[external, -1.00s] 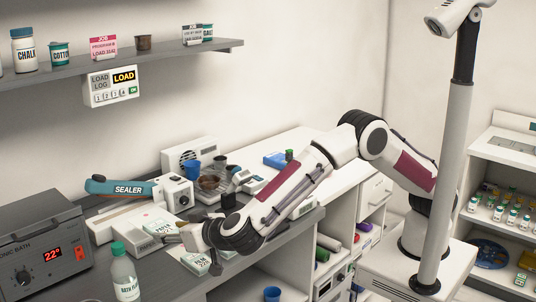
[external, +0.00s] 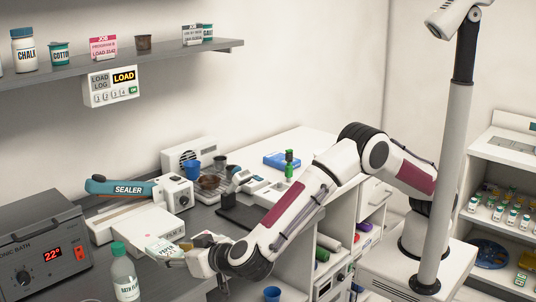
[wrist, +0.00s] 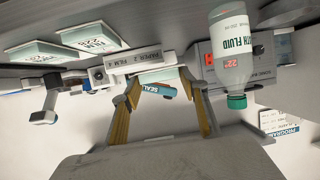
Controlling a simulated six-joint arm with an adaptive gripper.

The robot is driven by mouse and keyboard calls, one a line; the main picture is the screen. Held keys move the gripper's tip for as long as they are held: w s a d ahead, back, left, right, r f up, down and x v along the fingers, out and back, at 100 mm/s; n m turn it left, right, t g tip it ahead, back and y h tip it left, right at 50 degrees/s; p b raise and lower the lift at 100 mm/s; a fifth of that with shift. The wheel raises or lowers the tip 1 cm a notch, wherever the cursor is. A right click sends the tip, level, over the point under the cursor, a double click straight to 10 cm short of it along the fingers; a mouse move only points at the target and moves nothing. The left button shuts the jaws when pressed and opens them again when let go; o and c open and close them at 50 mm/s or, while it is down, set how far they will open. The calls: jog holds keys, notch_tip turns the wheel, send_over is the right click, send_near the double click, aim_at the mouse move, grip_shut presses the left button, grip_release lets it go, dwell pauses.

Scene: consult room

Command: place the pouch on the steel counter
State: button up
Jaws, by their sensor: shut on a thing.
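The pouch (external: 163,249), white with a teal-printed label, is at the tips of my gripper (external: 184,249) in the external view. My gripper is shut on it. In the wrist view the pouch (wrist: 158,75) shows nearly edge-on between the fingers (wrist: 160,95). The grey steel counter (external: 207,217) runs below it. The gap between pouch and counter is hard to judge. Two similar flat packs, a nearer one (wrist: 90,35) and a further one (wrist: 33,52), lie on the counter in the wrist view; my arm seems to hide them in the external view.
A bath fluid bottle (external: 124,272) stands left of my gripper, near the bath unit (external: 40,250). The teal-handled sealer (external: 128,189) and its white body (external: 145,228) stand behind. A dark pad (external: 242,214) lies to the right. The front edge is close to my gripper.

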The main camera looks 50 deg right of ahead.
aim_at(181, 286)
jog(key=shift+f, duration=1.9)
jog(key=shift+f, duration=1.85)
jog(key=shift+f, duration=0.15)
jog(key=o, duration=1)
jog(key=shift+s+r, duration=0.15)
jog(key=shift+r, duration=0.1)
jog(key=v, duration=1.1)
jog(key=shift+s, duration=0.35)
